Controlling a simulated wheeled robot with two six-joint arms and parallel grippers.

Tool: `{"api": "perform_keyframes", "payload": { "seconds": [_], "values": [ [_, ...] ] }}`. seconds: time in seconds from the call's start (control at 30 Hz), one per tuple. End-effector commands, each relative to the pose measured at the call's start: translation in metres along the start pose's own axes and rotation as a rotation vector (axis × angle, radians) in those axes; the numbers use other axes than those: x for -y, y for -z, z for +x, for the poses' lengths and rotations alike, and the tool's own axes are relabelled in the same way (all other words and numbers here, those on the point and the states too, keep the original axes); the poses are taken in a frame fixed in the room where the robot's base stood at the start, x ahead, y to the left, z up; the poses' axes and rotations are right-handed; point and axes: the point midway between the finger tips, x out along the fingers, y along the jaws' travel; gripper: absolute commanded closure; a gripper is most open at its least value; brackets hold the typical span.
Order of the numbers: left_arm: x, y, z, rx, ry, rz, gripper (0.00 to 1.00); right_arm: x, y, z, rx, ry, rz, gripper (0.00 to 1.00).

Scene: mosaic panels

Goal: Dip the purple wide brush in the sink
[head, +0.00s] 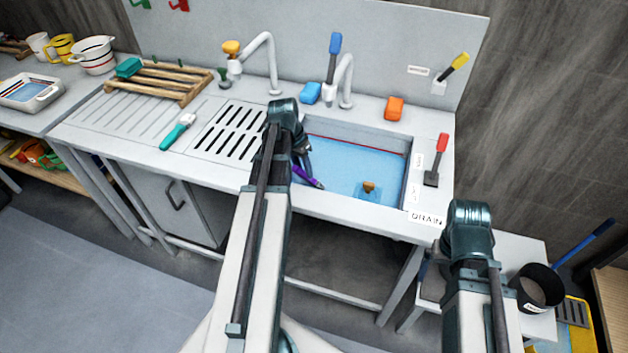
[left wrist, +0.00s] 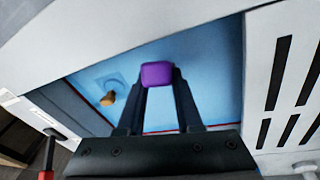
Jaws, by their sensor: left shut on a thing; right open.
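The purple wide brush (head: 308,177) shows partly beyond my left gripper (head: 300,158) in the head view, at the left part of the sink (head: 409,170). In the left wrist view my left gripper (left wrist: 159,95) is shut on the purple brush (left wrist: 157,74), with the blue water of the sink (left wrist: 205,62) behind it. Whether the brush touches the water I cannot tell. The brush's far end is hidden. My right gripper lies beyond my right arm at the lower right of the head view; its fingers are hidden there.
A drain plug (head: 369,188) stands in the sink. Faucets (head: 345,85) rise behind it. A red-handled scraper (head: 438,155) lies on the right rim and an orange sponge (head: 394,108) on the back ledge. A slotted drainboard (head: 228,130) is at the left.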

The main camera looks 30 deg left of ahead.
Motion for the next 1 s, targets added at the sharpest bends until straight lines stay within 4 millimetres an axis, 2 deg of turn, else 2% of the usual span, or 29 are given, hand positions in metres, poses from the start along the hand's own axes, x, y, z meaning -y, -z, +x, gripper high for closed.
{"api": "perform_keyframes", "payload": {
  "seconds": [1.0],
  "values": [
    [-0.011,0.012,-0.079,0.000,0.000,0.000,1.00,-0.008,-0.005,-0.081,0.000,0.000,0.000,0.02]
  ]
}}
